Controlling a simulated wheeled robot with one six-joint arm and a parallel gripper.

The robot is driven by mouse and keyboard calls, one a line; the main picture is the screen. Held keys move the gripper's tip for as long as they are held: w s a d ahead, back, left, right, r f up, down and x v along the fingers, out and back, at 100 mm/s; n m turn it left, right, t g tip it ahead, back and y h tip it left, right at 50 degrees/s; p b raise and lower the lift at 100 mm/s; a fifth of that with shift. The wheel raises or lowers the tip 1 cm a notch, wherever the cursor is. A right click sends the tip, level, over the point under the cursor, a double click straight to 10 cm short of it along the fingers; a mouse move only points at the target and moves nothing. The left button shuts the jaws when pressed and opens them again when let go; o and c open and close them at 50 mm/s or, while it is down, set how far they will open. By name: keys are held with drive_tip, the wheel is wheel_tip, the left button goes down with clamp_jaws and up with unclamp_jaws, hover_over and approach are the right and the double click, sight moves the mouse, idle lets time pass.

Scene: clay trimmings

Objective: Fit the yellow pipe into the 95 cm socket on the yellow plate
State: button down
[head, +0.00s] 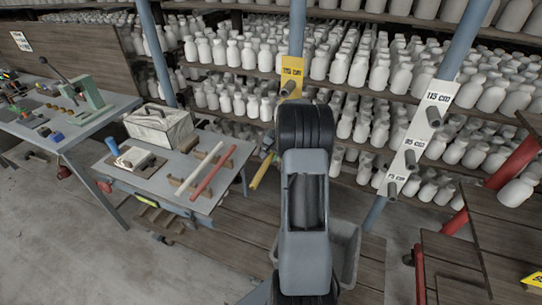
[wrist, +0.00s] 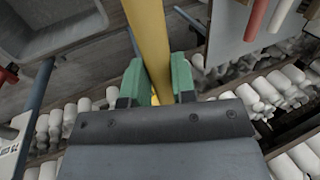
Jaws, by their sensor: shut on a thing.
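The yellow pipe (head: 261,172) shows in the head view left of my arm, slanting down to the left. In the wrist view the pipe (wrist: 150,40) runs up between the green fingers of my gripper (wrist: 158,82), which is shut on it. The yellow plate (head: 291,68) is on a blue post behind my arm. The lower part of this plate, where a 95 cm socket could be, is hidden by my arm. The far end of the pipe is outside the wrist view.
A white plate (head: 410,157) with 115, 95 and 75 cm sockets slants on a post to the right. A low table (head: 200,203) at left bears a white pipe (head: 199,167), a red pipe (head: 211,178) and a box (head: 160,127). Shelves of white bottles fill the back.

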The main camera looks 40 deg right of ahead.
drive_tip(key=shift+w+d+p, duration=0.15)
drive_tip(key=shift+w+d, duration=0.25)
drive_tip(key=shift+d, duration=0.25)
drive_tip(key=shift+w+d+p, duration=0.15)
drive_tip(key=shift+w+d, duration=0.2)
drive_tip(key=shift+d, duration=0.3)
drive_tip(key=shift+w+d, duration=0.15)
drive_tip(key=shift+d, duration=0.15)
drive_tip(key=shift+w+d+p, duration=0.3)
drive_tip(key=shift+w+d, duration=0.15)
drive_tip(key=shift+d, duration=0.25)
drive_tip(key=c, duration=0.9)
unclamp_jaws()
drive_tip(key=shift+o, duration=0.2)
drive_tip(key=b+v, duration=0.2)
drive_tip(key=v, duration=1.1)
drive_tip(key=shift+s+r, duration=0.15)
drive_tip(key=shift+r, duration=0.25)
drive_tip(key=shift+d, duration=0.15)
